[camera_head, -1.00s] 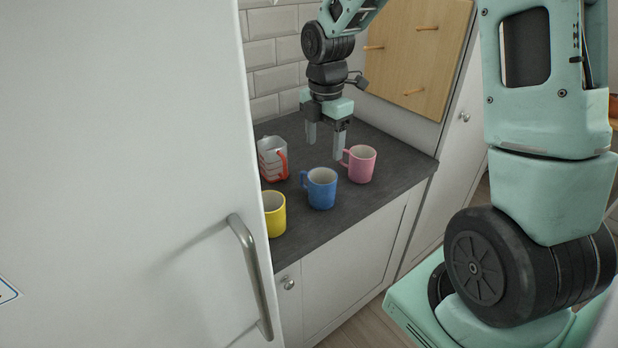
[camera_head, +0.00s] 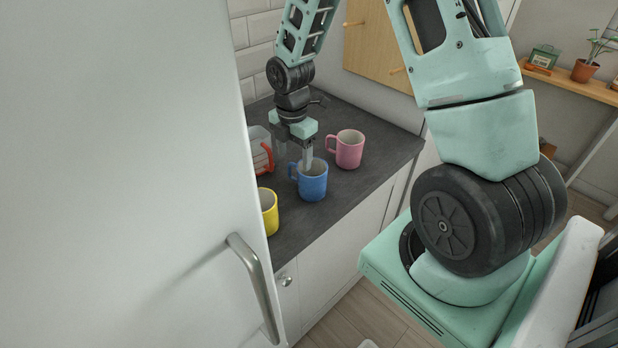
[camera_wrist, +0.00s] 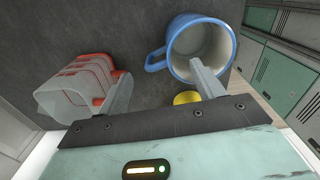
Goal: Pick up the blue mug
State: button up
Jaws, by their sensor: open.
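The blue mug (camera_head: 313,184) stands upright on the slate worktop, its handle to the left in the head view. In the wrist view the blue mug (camera_wrist: 195,24) shows its pale inside, and its handle points left. My gripper (camera_head: 293,160) is open and points down just behind the mug. In the wrist view, one finger of my gripper (camera_wrist: 155,85) lies over the mug's opening. The other finger is beside the measuring jug. I cannot tell whether the finger reaches inside the mug or only hangs above it.
A clear measuring jug with red handle (camera_head: 258,148) stands close left of my gripper. A yellow mug (camera_head: 269,212) is at front left, partly hidden by the white door (camera_head: 150,180). A pink mug (camera_head: 349,149) is at right. The slate worktop (camera_head: 375,125) is clear toward the right edge.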

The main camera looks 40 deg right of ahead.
aim_at(294, 179)
jog(key=shift+a+f+p, duration=0.15)
jog(key=shift+f+p, duration=1)
jog(key=shift+f, duration=2.35)
jog(key=c, duration=1.4)
